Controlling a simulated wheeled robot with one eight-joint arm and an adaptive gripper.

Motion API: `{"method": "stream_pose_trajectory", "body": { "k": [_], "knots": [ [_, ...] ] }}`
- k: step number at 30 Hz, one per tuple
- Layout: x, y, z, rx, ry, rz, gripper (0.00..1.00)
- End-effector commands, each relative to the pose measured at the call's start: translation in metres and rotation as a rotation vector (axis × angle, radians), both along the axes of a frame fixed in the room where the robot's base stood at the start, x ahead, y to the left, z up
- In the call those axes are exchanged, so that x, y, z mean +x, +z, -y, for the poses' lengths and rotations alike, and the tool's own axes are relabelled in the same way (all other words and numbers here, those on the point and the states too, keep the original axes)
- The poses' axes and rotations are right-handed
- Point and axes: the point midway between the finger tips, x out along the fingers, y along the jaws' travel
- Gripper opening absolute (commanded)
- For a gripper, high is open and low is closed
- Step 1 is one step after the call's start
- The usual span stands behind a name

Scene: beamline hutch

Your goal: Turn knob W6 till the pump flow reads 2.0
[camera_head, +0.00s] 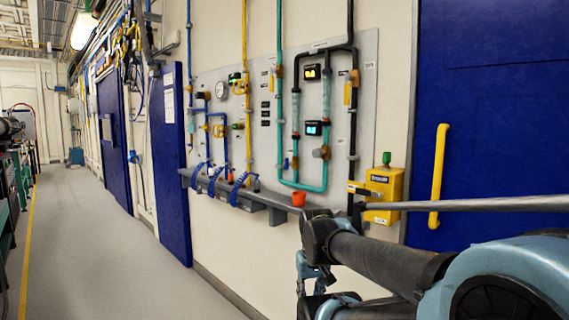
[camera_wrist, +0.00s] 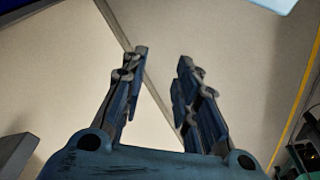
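Knob W6 cannot be picked out, as the labels on the grey wall panel (camera_head: 340,200) are too small to read. Several valves and knobs sit on its pipes, among them a round brownish one (camera_head: 321,153) on the green loop. A display with orange digits (camera_head: 312,72) and one with a blue-white face (camera_head: 313,128) are on the panel; I cannot read either, nor tell which gives the pump flow. My gripper (camera_wrist: 162,58) is open and empty in the wrist view, fingers apart over bare floor. In the head view my arm is at lower right, short of the panel.
A yellow box (camera_head: 384,190) with a green top is right of the panel. A blue door (camera_head: 490,110) has a yellow handle (camera_head: 438,175). The aisle floor (camera_head: 100,250) at left is clear.

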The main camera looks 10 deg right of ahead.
Motion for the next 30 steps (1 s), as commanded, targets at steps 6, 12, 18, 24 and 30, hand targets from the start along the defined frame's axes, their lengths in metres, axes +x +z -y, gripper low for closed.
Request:
{"method": "stream_pose_trajectory", "body": {
  "k": [6, 12, 18, 24, 30],
  "knots": [
    [0.0, 0.0, 0.0, 0.0, 0.0, 0.0, 0.28],
    [-0.003, 0.012, 0.006, -0.05, 0.063, 0.004, 0.28],
    [0.03, 0.046, 0.029, -0.264, 0.323, -0.039, 0.28],
    [0.083, 0.093, 0.049, -0.541, 0.64, -0.118, 0.28],
    [0.144, 0.144, 0.049, -0.817, 0.926, -0.223, 0.28]
  ]
}}
